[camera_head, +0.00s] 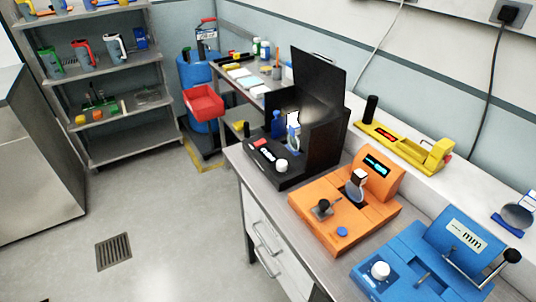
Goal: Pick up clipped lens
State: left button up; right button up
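A round lens (354,192) with a dark and white clip-like piece at its top stands upright at the orange device (325,222). A second lens-like piece (293,141) with a white top stands inside the black open-lidded box (319,75), beside a blue bottle-shaped thing (277,124). A third round grey lens-like disc (517,215) sits on a blue holder at the right edge. I cannot tell for certain which one is the clipped lens. Neither of my grippers is in view, so nothing is seen held.
A blue device (462,237) marked "mm" stands at the front right of the bench. A yellow device (405,145) lies on the ledge behind. A red bin (203,103) and a loaded shelf rack (128,158) stand at the left. The floor (150,215) before the bench is clear.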

aim_at(294, 145)
jog(key=i+j+z, duration=0.2)
jog(key=i+j, duration=0.55)
jog(key=j, duration=0.1)
